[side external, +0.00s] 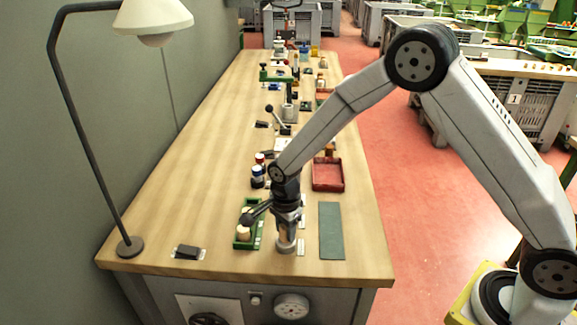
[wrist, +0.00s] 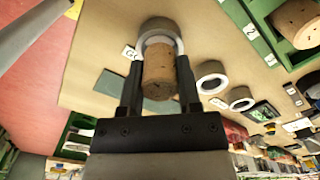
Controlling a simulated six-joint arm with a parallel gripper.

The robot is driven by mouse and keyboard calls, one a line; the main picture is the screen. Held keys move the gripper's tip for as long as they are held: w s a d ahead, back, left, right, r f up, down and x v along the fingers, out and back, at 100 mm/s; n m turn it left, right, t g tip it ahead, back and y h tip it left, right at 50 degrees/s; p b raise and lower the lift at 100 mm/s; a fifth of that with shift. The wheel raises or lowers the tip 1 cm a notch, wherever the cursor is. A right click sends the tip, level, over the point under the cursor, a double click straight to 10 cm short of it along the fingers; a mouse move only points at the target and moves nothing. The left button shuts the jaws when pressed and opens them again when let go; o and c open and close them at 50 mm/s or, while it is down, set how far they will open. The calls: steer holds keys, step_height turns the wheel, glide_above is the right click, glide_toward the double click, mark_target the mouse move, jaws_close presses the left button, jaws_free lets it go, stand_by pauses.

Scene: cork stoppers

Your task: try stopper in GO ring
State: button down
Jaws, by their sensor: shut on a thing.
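My gripper (side external: 287,222) points down near the front of the bench. In the wrist view my gripper (wrist: 158,88) is shut on a brown cork stopper (wrist: 158,72), which sits between its two dark fingers. A pale grey ring (wrist: 158,27) lies directly beyond the stopper's far end, beside a white label (wrist: 130,53) that seems to read GO. The stopper overlaps the ring's opening in the picture; I cannot tell how far it is inside. In the side view the ring (side external: 286,246) shows under my gripper.
Two more grey rings (wrist: 212,77) lie nearby. A green tray (wrist: 262,42) with cork stoppers stands beside them. A green mat (side external: 331,230) and a red tray (side external: 327,188) lie to the right. Small bottles (side external: 258,176) stand behind. The bench's front left is mostly clear.

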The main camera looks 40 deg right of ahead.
steer(key=shift+f, duration=0.3)
stand_by(0.4)
steer(key=shift+c, duration=1.1)
jaws_free()
steer(key=shift+r, duration=0.15)
steer(key=shift+r, duration=3.8)
steer(key=shift+s+d+r+n, duration=0.3)
steer(key=shift+s+d+n, duration=0.25)
steer(key=shift+n, duration=0.15)
steer(key=s+d+r+n+t, duration=0.1)
steer(key=s+d+n, duration=0.3)
steer(key=s+n, duration=0.4)
steer(key=s+d+r+n+t, duration=0.1)
steer(key=s+d+r+n, duration=0.1)
steer(key=s+n, duration=0.6)
steer(key=shift+d+n+t, duration=0.3)
steer(key=shift+d, duration=0.6)
